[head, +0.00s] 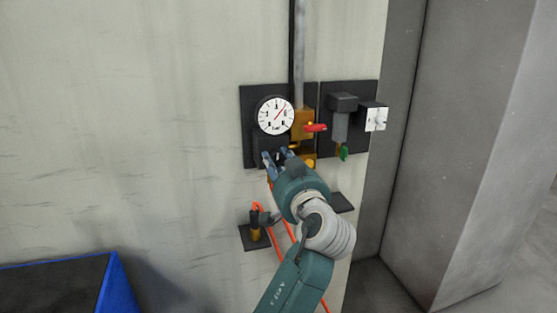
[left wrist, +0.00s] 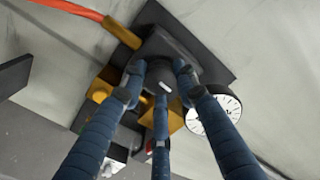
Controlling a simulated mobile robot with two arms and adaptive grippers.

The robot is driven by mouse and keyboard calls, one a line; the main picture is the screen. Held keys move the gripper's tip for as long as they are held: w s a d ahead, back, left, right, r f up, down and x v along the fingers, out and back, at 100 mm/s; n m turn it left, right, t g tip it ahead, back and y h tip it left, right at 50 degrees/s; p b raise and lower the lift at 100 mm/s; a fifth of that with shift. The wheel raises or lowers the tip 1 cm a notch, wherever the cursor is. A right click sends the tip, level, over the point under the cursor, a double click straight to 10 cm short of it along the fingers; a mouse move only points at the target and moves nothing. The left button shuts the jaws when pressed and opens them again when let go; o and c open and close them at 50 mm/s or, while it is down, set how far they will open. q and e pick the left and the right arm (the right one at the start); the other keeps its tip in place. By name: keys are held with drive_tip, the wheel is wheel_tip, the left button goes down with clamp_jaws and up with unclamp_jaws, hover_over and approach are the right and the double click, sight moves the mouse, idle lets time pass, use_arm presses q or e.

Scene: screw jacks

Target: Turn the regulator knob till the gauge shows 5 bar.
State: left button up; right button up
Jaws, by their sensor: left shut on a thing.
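The round white gauge (head: 275,115) is on a dark wall plate. Its needle points up and to the right; the numbers are too small to read. The gauge also shows in the left wrist view (left wrist: 219,113), at the right. My left gripper (head: 277,159) is just below the gauge, with its fingers towards the wall. In the left wrist view, its three fingers (left wrist: 160,78) are shut around the black regulator knob (left wrist: 166,73), which has a small white mark on its face. In the head view the gripper mostly hides the knob. My right gripper is not in view.
Right of the gauge are a brass valve (head: 303,131) with a red lever (head: 316,127), a grey filter unit (head: 341,122) with a green tip, and a white box (head: 376,118). An orange hose (head: 275,243) hangs below. A blue-edged dark surface (head: 116,286) is at lower left.

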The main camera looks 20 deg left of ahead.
use_arm(q)
drive_tip(key=shift+f+m, duration=0.15)
drive_tip(key=shift+m, duration=0.35)
drive_tip(key=shift+a, duration=0.1)
drive_tip(key=o, duration=1.1)
drive_tip(key=shift+o, duration=0.3)
drive_tip(key=shift+w, duration=0.1)
